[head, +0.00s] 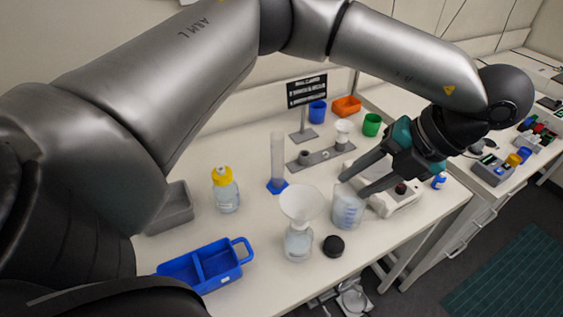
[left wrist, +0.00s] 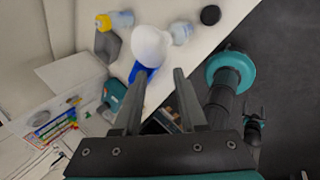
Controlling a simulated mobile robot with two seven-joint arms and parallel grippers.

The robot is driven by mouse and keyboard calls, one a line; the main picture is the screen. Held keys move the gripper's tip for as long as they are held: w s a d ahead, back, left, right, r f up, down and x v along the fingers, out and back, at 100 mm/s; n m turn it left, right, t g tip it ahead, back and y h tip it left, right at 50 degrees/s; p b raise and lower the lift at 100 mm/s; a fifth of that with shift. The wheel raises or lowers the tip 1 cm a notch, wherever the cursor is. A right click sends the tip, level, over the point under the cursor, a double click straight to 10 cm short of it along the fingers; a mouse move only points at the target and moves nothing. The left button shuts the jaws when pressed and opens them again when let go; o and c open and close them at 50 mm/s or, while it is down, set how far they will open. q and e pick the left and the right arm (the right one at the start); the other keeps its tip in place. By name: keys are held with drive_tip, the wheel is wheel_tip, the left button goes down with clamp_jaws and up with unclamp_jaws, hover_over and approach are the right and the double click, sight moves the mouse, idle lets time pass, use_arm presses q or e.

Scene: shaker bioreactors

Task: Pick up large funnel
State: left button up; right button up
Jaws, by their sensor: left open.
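The large white funnel (head: 300,203) stands upright in the neck of a clear bottle (head: 298,245) near the front of the bench. In the left wrist view the funnel (left wrist: 151,46) shows ahead of the fingers, with the bottle (left wrist: 181,33) beside it. My left gripper (head: 352,184) is open and empty, to the right of the funnel and apart from it, just above a clear beaker (head: 347,212). Its two spread fingers also show in the left wrist view (left wrist: 160,74). A dark and teal part of mine shows at right there; its fingers cannot be made out.
A black cap (head: 333,245) lies right of the bottle. A blue caddy (head: 205,267), a yellow-capped bottle (head: 226,190) and a measuring cylinder (head: 278,165) stand to the left and behind. A small funnel (head: 343,130) is in a grey stand. A white device (head: 398,200) sits under my left gripper.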

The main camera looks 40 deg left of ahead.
use_arm(q)
drive_tip(key=p, duration=0.1)
approach(317, 210)
drive_tip(key=p+x, duration=0.1)
drive_tip(key=x, duration=0.4)
drive_tip(key=shift+s+f, duration=0.2)
drive_tip(key=shift+f, duration=0.05)
drive_tip(key=p+x, duration=0.1)
drive_tip(key=x, duration=0.2)
drive_tip(key=shift+a+f, duration=0.25)
drive_tip(key=shift+a, duration=0.05)
drive_tip(key=shift+a+f, duration=0.25)
drive_tip(key=shift+f, duration=0.25)
drive_tip(key=shift+c, duration=0.7)
clamp_jaws()
use_arm(e)
drive_tip(key=r, duration=0.1)
drive_tip(key=d+r, duration=0.2)
drive_tip(key=shift+w+d+r, duration=0.15)
drive_tip(key=shift+w, duration=0.1)
use_arm(q)
drive_tip(key=shift+d, duration=0.1)
